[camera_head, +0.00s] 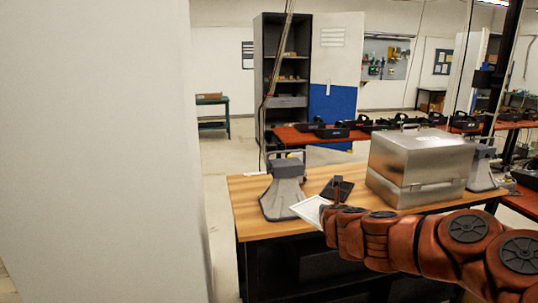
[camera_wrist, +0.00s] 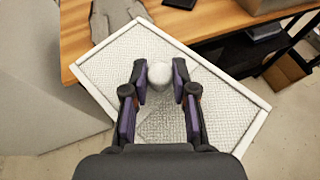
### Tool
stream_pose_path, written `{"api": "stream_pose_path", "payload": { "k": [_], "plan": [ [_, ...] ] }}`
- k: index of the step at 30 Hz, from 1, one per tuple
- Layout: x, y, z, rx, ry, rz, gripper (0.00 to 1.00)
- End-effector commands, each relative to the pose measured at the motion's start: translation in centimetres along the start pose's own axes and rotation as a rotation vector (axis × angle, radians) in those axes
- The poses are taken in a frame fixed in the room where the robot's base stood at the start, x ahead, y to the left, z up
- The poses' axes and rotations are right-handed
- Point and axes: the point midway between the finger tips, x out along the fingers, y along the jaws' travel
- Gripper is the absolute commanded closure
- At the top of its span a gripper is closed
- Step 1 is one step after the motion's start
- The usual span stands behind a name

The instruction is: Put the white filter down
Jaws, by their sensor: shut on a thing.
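The white filter (camera_wrist: 105,67) is a flat framed panel with a mesh face and a pale rounded knob (camera_wrist: 160,77) in its middle. My gripper (camera_wrist: 160,84) is shut on the filter by this knob, one finger on each side. The filter is tilted in the wrist view and overlaps the front edge of the wooden table. In the head view a corner of the filter (camera_head: 309,209) shows beyond my arm, near the table's front edge; the rest is hidden. I cannot tell whether it touches the table.
The wooden table (camera_head: 246,191) holds a grey device (camera_head: 284,188) at its left, a dark flat phone-like device (camera_head: 338,188) and a metal case (camera_head: 417,165). Another grey device (camera_head: 481,167) stands right of the case. A white wall (camera_head: 100,150) fills the left.

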Motion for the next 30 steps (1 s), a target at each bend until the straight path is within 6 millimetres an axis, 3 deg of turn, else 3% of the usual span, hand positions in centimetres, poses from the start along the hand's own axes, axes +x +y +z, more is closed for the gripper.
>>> {"api": "stream_pose_path", "payload": {
  "k": [9, 15, 23, 30],
  "plan": [
    [-4.5, -0.7, -2.6, 0.051, 0.0, -0.126, 1.0],
    [-5.8, -1.1, -3.0, 0.068, 0.001, -0.161, 1.0],
    [-5.3, -1.4, -3.0, 0.054, 0.002, -0.134, 1.0],
    [-3.7, -1.4, -3.4, -0.019, 0.005, 0.037, 1.0]
  ]
}}
